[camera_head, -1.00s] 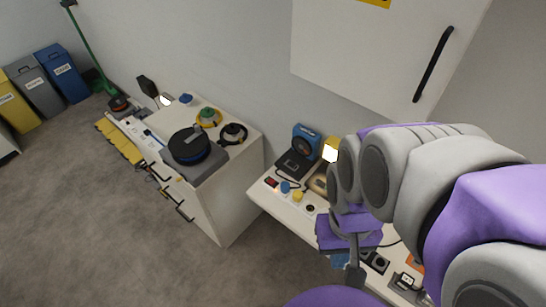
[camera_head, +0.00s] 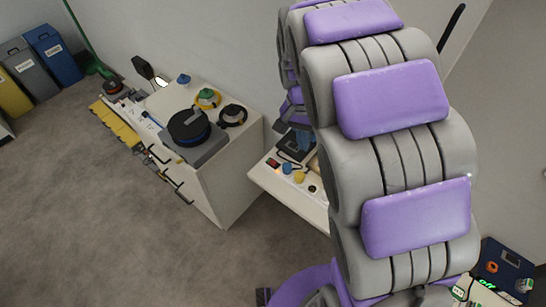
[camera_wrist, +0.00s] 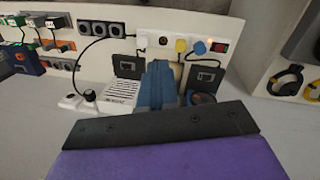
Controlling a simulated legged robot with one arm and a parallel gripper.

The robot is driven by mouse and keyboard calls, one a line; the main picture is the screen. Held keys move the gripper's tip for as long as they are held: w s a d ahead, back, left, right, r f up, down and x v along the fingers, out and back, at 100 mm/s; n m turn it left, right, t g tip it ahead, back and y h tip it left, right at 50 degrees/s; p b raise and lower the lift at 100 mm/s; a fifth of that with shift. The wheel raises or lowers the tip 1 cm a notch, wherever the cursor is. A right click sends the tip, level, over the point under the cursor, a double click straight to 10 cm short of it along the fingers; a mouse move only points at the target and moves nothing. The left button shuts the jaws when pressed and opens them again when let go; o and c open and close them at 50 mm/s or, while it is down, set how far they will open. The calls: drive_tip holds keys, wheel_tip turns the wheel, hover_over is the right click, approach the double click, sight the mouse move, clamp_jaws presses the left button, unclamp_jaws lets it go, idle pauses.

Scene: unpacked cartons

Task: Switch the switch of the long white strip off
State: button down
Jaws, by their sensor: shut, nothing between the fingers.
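The long white strip (camera_wrist: 151,42) lies across the back of the wrist view. It carries a dark socket or plug, a yellow plug (camera_wrist: 181,46), a blue plug (camera_wrist: 200,48) and a red switch (camera_wrist: 219,47) at its right end. In the head view the red switch (camera_head: 273,163) is at the left end, by the blue plug (camera_head: 287,168) and yellow plug (camera_head: 299,178). My gripper (camera_wrist: 158,66) is shut and empty, its blue fingers pointing towards the strip from the near side, left of the switch. Whether they touch anything is unclear.
Dark boxes (camera_wrist: 207,75) stand beside my fingers. A shorter white block (camera_wrist: 75,103) with a black plug lies left, near dark sockets (camera_wrist: 100,28). A white cabinet (camera_head: 232,175) with a turntable (camera_head: 188,125) stands left in the head view. My arm covers much of the desk.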

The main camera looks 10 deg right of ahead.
drive_tip(key=w+a+f+m, duration=0.2)
drive_tip(key=w+a+f, duration=0.1)
drive_tip(key=w+f, duration=0.65)
drive_tip(key=m, duration=0.1)
approach(274, 163)
drive_tip(key=f+b, duration=0.1)
drive_tip(key=f, duration=0.1)
drive_tip(key=f+b, duration=0.1)
drive_tip(key=f, duration=0.1)
drive_tip(key=d+f+b, duration=0.1)
drive_tip(key=f, duration=0.1)
drive_tip(key=shift+s, duration=0.35)
drive_tip(key=shift+a+f, duration=0.15)
drive_tip(key=shift+f, duration=0.35)
